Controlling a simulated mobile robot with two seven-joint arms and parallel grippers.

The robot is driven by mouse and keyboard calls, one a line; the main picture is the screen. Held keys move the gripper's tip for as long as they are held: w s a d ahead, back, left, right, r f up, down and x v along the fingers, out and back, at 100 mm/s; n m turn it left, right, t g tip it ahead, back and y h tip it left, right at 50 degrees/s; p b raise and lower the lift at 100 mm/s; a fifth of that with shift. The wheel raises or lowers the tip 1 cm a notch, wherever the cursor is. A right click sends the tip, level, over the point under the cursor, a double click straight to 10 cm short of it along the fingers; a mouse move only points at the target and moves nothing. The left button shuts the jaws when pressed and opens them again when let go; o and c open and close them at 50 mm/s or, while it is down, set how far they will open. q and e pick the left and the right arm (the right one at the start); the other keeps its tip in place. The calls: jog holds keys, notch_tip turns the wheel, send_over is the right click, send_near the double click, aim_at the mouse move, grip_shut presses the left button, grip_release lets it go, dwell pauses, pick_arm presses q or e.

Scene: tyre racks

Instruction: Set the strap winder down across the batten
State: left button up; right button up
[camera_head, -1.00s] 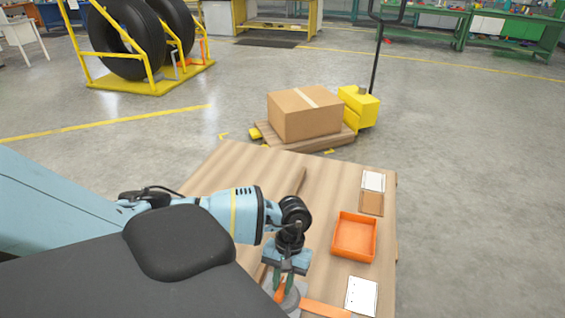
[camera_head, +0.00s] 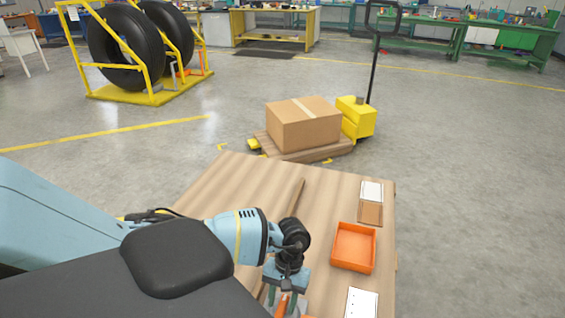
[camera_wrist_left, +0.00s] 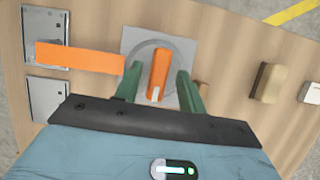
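My left gripper (camera_head: 285,304) is low in the head view, at the near part of the table. In the left wrist view its two green fingers (camera_wrist_left: 159,84) stand apart on either side of an upright orange piece, apparently part of the strap winder (camera_wrist_left: 159,70). Gaps seem to show on both sides of it. Under it are a grey ring and square plate. An orange strip (camera_wrist_left: 80,58) reaches left. In the head view the winder is mostly hidden by the gripper. The batten (camera_head: 294,203), a thin wooden strip, runs along the tabletop beyond my gripper. My right gripper is not seen.
An orange tray (camera_head: 354,248) stands right of my left gripper on the wooden table (camera_head: 235,185). Cards lie along the right edge. The table left of the batten is clear. A pallet truck with a cardboard box (camera_head: 303,124) stands beyond.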

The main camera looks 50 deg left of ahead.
pick_arm(q)
jog(key=shift+r, duration=0.15)
jog(key=b+v, duration=0.1)
jog(key=v, duration=1)
jog(key=shift+w+a+r, duration=0.15)
jog(key=shift+w+r, duration=0.05)
jog(key=shift+r, duration=0.15)
